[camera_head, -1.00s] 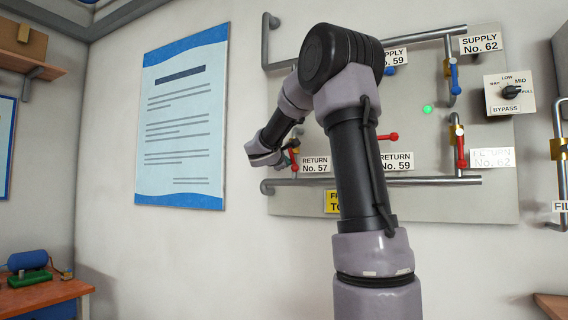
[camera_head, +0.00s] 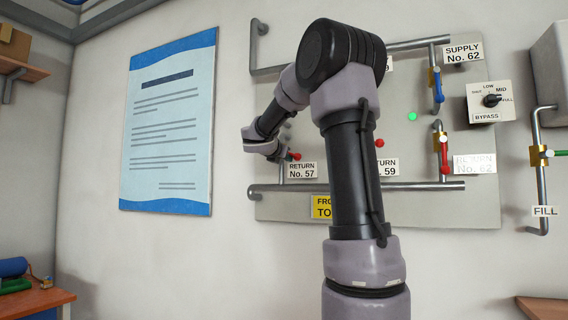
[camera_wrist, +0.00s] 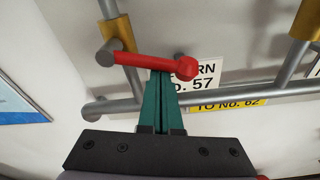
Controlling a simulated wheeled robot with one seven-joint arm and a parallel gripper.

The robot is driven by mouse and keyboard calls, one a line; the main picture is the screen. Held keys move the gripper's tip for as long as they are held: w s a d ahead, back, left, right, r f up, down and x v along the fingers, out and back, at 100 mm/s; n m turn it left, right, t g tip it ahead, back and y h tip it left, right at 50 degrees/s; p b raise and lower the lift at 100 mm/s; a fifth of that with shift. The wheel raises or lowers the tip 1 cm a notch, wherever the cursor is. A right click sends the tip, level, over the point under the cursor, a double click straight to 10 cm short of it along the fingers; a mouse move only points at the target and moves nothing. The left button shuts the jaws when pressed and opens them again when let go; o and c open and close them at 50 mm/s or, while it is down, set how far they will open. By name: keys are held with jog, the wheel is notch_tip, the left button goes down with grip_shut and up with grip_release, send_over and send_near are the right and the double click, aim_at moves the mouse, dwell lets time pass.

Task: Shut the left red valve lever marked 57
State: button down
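The red lever (camera_wrist: 150,63) by the RETURN No. 57 label (camera_wrist: 203,82) lies crosswise to its vertical pipe in the wrist view, its round knob at the right. In the head view its red end (camera_head: 296,157) shows just above the No. 57 label (camera_head: 302,170). My gripper's green fingers (camera_wrist: 158,85) are together, with their tips at the underside of the lever's middle. The lever covers the very tips, so I cannot tell whether they touch it. In the head view my gripper (camera_head: 283,150) is beside this valve, its fingers hardly visible.
A horizontal grey pipe (camera_wrist: 110,107) runs below the lever. A brass valve body (camera_wrist: 118,32) is on the vertical pipe. To the right are the red No. 62 lever (camera_head: 444,154), a blue lever (camera_head: 438,86) and the bypass dial (camera_head: 491,101). My arm hides the panel's middle.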

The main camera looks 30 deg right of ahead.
jog(key=shift+s+d+r+n, duration=0.2)
jog(key=shift+s+r+n, duration=0.05)
jog(key=shift+r+n, duration=0.55)
jog(key=shift+r, duration=0.1)
